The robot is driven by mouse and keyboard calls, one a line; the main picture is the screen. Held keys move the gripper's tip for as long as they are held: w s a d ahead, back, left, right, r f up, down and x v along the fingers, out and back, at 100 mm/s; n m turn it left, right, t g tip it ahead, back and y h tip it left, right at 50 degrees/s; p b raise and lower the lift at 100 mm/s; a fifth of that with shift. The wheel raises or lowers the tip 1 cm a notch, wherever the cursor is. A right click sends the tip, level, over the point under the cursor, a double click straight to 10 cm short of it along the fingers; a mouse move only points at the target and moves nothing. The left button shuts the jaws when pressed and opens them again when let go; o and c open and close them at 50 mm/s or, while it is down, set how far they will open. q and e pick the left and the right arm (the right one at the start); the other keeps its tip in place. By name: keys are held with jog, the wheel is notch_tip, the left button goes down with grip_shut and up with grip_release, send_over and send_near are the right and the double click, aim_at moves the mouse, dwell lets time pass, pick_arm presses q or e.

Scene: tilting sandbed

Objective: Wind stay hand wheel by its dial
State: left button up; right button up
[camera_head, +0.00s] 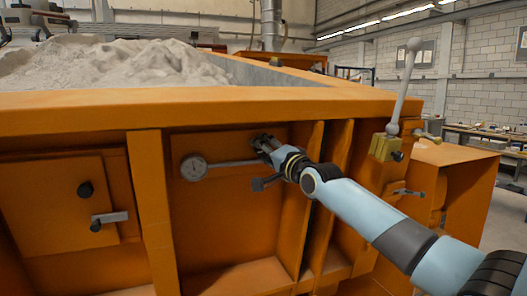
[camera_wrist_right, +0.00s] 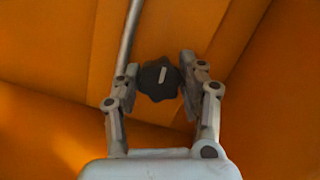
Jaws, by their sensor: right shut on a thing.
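The round white-faced dial (camera_head: 194,168) sits on the orange front panel, at the left end of a grey rod (camera_head: 232,163). Its reading is too small to make out. The rod runs right toward my right gripper (camera_head: 264,144), which hides the hand wheel in the head view. In the right wrist view the hand wheel (camera_wrist_right: 158,79) is a dark lobed knob with a pale mark, between the fingers of my right gripper (camera_wrist_right: 155,82). The gripper is shut on it. The rod also shows in the wrist view (camera_wrist_right: 128,35), passing by the left finger. My left gripper is out of view.
Sand (camera_head: 120,62) is heaped in the orange bed (camera_head: 220,108) above. An orange rib (camera_head: 152,205) stands left of the dial, beside a door (camera_head: 62,200) with a dark knob and latch. Ribs (camera_head: 312,190) and a lever (camera_head: 404,85) stand to the right.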

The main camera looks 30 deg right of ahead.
jog(key=o, duration=1.2)
jog(key=shift+a, duration=0.1)
jog(key=shift+s+f, duration=0.1)
jog(key=shift+s, duration=0.05)
jog(key=shift+s+a+f, duration=0.1)
jog(key=shift+s+f, duration=0.1)
jog(key=shift+s, duration=1.75)
jog(key=shift+s+f, duration=0.15)
jog(key=shift+s, duration=1.8)
